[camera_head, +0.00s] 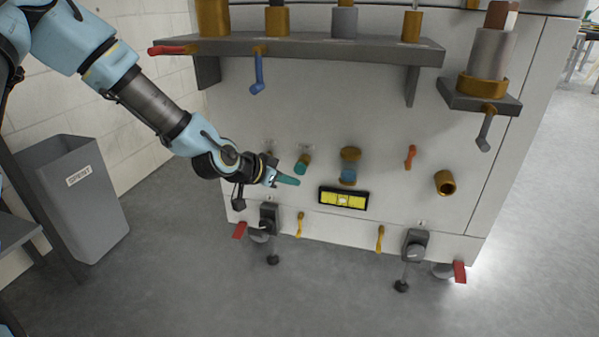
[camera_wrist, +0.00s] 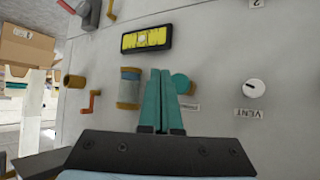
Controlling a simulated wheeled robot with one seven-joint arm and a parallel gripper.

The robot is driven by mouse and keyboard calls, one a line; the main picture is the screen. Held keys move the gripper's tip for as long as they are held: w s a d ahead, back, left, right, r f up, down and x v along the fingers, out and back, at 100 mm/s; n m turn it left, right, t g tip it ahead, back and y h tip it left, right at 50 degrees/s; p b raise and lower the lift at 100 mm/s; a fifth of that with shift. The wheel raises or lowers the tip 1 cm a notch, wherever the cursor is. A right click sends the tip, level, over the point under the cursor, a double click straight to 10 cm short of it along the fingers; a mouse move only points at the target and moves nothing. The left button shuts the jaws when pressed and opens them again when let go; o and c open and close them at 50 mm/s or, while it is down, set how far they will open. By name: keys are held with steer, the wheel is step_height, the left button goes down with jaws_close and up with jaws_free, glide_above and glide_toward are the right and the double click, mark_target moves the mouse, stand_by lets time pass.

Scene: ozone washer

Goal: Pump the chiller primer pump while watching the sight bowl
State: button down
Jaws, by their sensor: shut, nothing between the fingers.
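A teal knob on a brass collar, which looks like the primer pump (camera_head: 303,164), sticks out of the white machine's panel. It also shows in the wrist view (camera_wrist: 181,84), partly hidden behind my fingers. The sight bowl (camera_head: 348,172), a blue cup between brass parts, is to its right; in the wrist view it is the blue cylinder (camera_wrist: 129,88) left of my fingers. My gripper (camera_head: 296,182) is shut and empty, with its teal fingertips just below and left of the knob. In the wrist view the fingers (camera_wrist: 160,72) lie together; I cannot tell whether they touch the knob.
A yellow level (camera_head: 343,198) is below the bowl. An orange handle (camera_head: 409,157) and brass port (camera_head: 445,183) are further right. A shelf (camera_head: 330,48) with red and blue levers juts out above. A white VENT knob (camera_wrist: 254,88) is close by. A grey bin (camera_head: 95,215) stands left.

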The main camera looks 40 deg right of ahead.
mark_target(300, 169)
steer(key=shift+w+d, duration=0.4)
steer(key=shift+d, duration=0.2)
steer(key=shift+w+d, duration=0.35)
steer(key=shift+d, duration=0.2)
stand_by(1.3)
steer(key=shift+w+d+p, duration=0.2)
steer(key=shift+d+p, duration=0.1)
steer(key=shift+d, duration=0.05)
steer(key=shift+w+d+r, duration=0.1)
steer(key=shift+w+d, duration=0.6)
steer(key=shift+d, duration=0.3)
stand_by(1.5)
steer(key=shift+s+a+p, duration=0.2)
steer(key=shift+s+a, duration=0.25)
steer(key=shift+a, duration=0.25)
steer(key=shift+s+a+p, duration=0.2)
steer(key=shift+s+a, duration=0.25)
steer(key=shift+a, duration=0.2)
steer(key=shift+a, duration=0.1)
steer(key=shift+s+a+p, duration=0.15)
steer(key=shift+s+a, duration=0.55)
steer(key=shift+a, duration=0.35)
steer(key=shift+s+a+p, duration=0.15)
steer(key=shift+s+a, duration=0.5)
steer(key=shift+a, duration=0.35)
